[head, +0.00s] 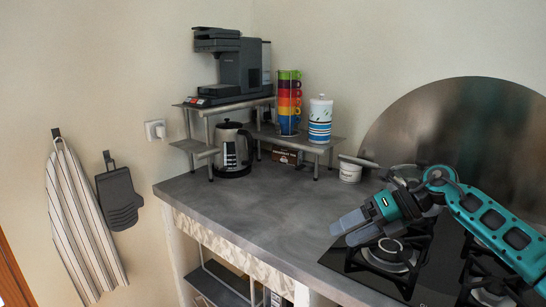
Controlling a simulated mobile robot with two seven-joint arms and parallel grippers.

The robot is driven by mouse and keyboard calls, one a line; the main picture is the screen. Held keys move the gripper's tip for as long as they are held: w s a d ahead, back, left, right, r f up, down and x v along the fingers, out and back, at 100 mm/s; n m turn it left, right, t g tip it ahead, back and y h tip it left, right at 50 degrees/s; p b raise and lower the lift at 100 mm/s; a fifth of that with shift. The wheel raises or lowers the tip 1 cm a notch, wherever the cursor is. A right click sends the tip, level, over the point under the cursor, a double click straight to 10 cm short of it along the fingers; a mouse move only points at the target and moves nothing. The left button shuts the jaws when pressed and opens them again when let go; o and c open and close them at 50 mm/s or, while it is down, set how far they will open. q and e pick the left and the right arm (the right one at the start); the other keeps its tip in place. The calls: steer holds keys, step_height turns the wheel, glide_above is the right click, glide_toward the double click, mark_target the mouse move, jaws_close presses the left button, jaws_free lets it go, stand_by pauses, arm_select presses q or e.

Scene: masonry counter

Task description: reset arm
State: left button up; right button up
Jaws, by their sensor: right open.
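My right arm comes in from the right, and my right gripper (351,228) is over the left edge of the black stove (430,262). Its grey fingers point left toward the bare counter, and no object shows between them. The gripper is open. My left gripper is not in view.
The grey counter (255,215) is clear at front and middle. A metal shelf (325,147) holds a coffee machine (240,68), stacked coloured cups (289,100) and a striped canister (320,120). A kettle (232,150) stands beneath. A white pot (350,170) is near the stove.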

steer(key=s+a+f+m+t+y, duration=0.4)
steer(key=s+a+m+t+y, duration=0.25)
steer(key=a+m, duration=0.4)
steer(key=s+d+f+m+h, duration=0.3)
steer(key=s+f+m+h, duration=0.2)
steer(key=f+m, duration=0.3)
steer(key=s+d+f+m+t+h, duration=0.1)
steer(key=s+d+f+m+h, duration=0.3)
steer(key=s+f+m, duration=0.4)
steer(key=s+d+f+m+t+h, duration=0.1)
steer(key=s+d+f+m+h, duration=0.3)
steer(key=m, duration=0.7)
step_height(320, 180, down, 4)
steer(key=s+h, duration=0.2)
steer(key=shift+s, duration=0.35)
steer(key=shift+d+t, duration=0.1)
steer(key=shift+t, duration=0.15)
steer(key=shift+c, duration=0.4)
